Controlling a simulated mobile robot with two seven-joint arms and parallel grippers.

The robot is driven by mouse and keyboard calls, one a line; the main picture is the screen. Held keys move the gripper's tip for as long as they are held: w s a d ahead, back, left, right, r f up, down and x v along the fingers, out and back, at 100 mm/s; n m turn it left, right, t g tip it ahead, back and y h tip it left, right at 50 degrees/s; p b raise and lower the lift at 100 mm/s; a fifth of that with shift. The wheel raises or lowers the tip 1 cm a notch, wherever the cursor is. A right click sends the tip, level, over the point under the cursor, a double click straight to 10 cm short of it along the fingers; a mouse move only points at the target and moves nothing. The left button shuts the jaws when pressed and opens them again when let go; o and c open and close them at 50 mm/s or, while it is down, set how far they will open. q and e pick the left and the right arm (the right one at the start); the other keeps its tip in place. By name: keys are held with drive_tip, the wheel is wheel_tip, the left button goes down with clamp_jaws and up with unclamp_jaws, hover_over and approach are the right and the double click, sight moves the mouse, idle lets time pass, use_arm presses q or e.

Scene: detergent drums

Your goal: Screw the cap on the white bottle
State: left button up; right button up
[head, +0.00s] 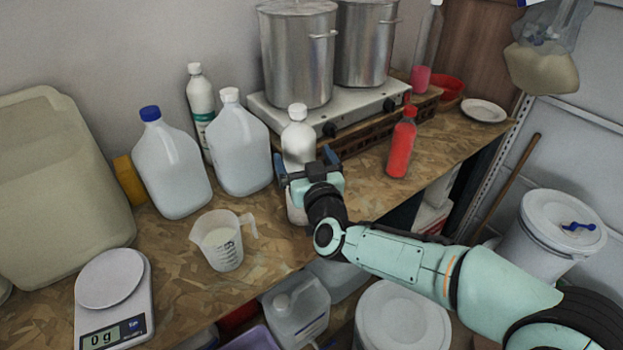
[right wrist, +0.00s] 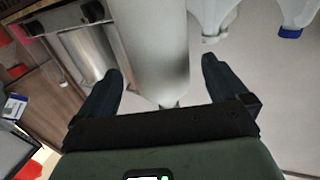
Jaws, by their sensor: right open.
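The white bottle (head: 297,137) stands upright on the wooden bench in front of the hot plate. A white cap (head: 298,111) sits on its top; I cannot tell how tight it is. My right gripper (head: 305,167) is at the bottle's front, below the cap, and hides part of its body. In the right wrist view the bottle (right wrist: 158,45) lies between the two spread fingers of my right gripper (right wrist: 163,70), which is open. That view is upside down, and its cap end is largely hidden. My left gripper is not in view.
A clear jug with a white cap (head: 242,150), a blue-capped jug (head: 172,165) and a tall bottle (head: 201,105) stand left. A measuring jug (head: 222,245) and scale (head: 112,300) are in front. A red bottle (head: 401,147) stands right. Steel pots (head: 298,55) are behind.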

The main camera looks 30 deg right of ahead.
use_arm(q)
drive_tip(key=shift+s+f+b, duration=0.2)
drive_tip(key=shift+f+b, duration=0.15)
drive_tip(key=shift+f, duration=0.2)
use_arm(e)
drive_tip(key=v, duration=0.6)
drive_tip(key=shift+s, duration=0.2)
drive_tip(key=shift+a, duration=0.1)
drive_tip(key=shift+c, duration=0.4)
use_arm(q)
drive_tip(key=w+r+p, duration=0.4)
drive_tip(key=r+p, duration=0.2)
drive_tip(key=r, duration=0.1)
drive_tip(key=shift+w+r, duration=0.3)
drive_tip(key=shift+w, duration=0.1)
use_arm(e)
wheel_tip(320, 180, up, 8)
drive_tip(key=s, duration=0.2)
drive_tip(key=shift+s+a, duration=0.35)
drive_tip(key=shift+a, duration=0.05)
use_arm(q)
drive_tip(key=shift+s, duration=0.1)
use_arm(e)
drive_tip(key=shift+s, duration=0.1)
